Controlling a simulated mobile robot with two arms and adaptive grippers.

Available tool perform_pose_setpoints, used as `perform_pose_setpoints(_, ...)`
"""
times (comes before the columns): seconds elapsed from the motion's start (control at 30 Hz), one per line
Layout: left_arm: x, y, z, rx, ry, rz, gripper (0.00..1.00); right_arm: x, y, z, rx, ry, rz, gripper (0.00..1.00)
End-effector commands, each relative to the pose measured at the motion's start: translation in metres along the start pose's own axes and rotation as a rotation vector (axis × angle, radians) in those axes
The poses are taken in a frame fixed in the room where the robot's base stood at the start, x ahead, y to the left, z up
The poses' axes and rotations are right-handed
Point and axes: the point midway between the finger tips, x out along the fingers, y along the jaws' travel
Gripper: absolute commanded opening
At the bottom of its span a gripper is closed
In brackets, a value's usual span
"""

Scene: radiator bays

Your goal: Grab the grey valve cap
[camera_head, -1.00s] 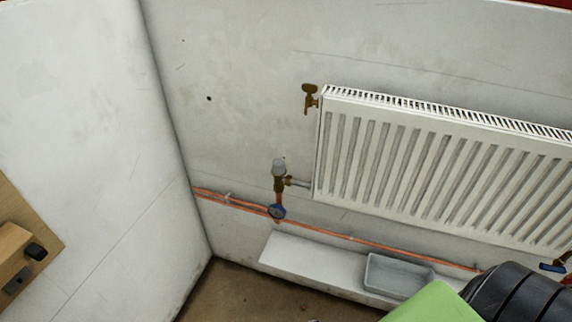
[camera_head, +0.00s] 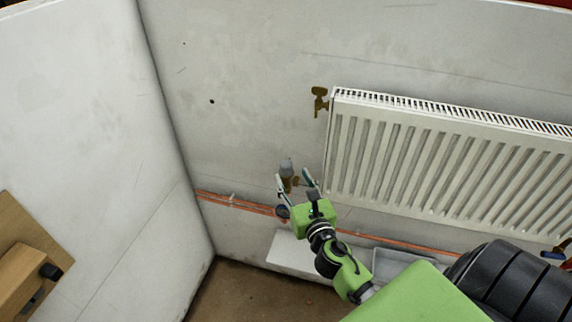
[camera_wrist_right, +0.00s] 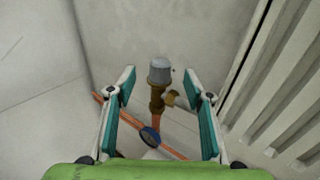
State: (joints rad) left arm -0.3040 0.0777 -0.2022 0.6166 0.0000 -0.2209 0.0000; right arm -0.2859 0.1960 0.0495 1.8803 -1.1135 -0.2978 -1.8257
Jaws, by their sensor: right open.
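The grey valve cap (camera_head: 286,167) sits upright on top of a brass valve (camera_head: 288,184) at the radiator's lower left. In the right wrist view the cap (camera_wrist_right: 160,69) shows ahead of the fingers, above the brass body (camera_wrist_right: 157,98). My right gripper (camera_head: 297,181) is open and empty, its fingers to either side of the valve in the head view. In the wrist view the gripper (camera_wrist_right: 166,87) has the cap roughly centred between its fingertips, slightly beyond them. Whether a finger touches it cannot be told. My left gripper is not in view.
A white radiator (camera_head: 440,160) hangs right of the valve, with a brass bleed valve (camera_head: 320,100) at its top left. A blue-handled valve (camera_wrist_right: 150,137) and copper pipes (camera_head: 235,202) lie below. A white ledge holds a grey tray (camera_head: 395,263). The side wall is at left.

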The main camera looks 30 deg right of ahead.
Motion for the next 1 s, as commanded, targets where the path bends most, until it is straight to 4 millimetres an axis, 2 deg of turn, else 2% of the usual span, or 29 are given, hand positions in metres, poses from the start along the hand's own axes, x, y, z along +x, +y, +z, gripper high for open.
perform_pose_setpoints(0.1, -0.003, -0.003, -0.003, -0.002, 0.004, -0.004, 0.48, 0.017, 0.0, 0.001, 0.0, 0.0, -0.001, 0.47)
perform_pose_setpoints(0.33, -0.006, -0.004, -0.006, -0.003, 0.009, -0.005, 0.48, 0.034, -0.001, 0.001, 0.003, 0.0, -0.001, 0.47)
perform_pose_setpoints(0.6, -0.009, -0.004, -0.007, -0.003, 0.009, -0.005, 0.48, 0.071, -0.001, -0.001, 0.003, 0.001, -0.001, 0.47)
perform_pose_setpoints(0.87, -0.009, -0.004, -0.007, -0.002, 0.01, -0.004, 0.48, 0.075, -0.001, -0.002, 0.003, 0.002, 0.0, 0.47)
perform_pose_setpoints(0.9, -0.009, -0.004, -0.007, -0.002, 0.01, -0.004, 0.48, 0.075, -0.001, -0.002, 0.003, 0.002, 0.0, 0.45)
perform_pose_setpoints(1.0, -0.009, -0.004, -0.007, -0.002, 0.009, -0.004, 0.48, 0.075, -0.001, -0.002, 0.003, 0.002, 0.0, 0.21)
